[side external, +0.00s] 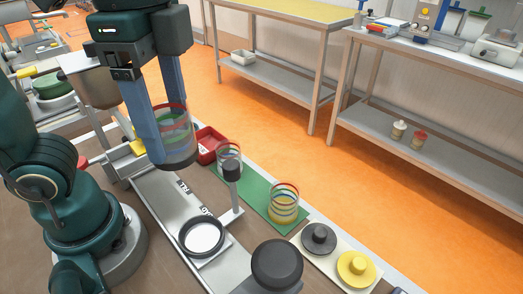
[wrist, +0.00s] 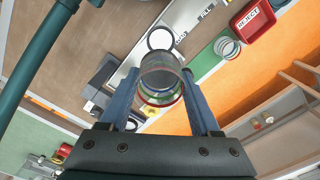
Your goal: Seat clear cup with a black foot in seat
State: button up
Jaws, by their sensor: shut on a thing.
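The clear cup with a black foot (side external: 178,150) has a red rim band and hangs upright between the blue fingers of my gripper (side external: 170,140). In the wrist view the cup (wrist: 160,88) sits between both fingers, and my gripper (wrist: 158,100) is shut on it. A dark ring with a pale inside (side external: 203,236), which looks like the seat, lies on the grey rail, lower and nearer the camera than the cup. The ring also shows in the wrist view (wrist: 160,39), just beyond the cup. The ring looks empty, and the cup is apart from it.
A black knob (side external: 277,265), a black lid (side external: 319,238), a yellow lid (side external: 356,268) and a red reject bin (side external: 207,148) are around.

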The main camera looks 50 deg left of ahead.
notch_tip(320, 180, down, 17)
jog(key=shift+w+r, duration=0.1)
jog(key=shift+w, duration=0.05)
dwell(0.6)
jog(key=shift+f, duration=1.2)
dwell(1.3)
dwell(0.4)
jog(key=o, duration=1.4)
jog(key=shift+o, duration=0.2)
notch_tip(320, 180, up, 7)
jog(key=shift+a, duration=0.1)
dwell(0.3)
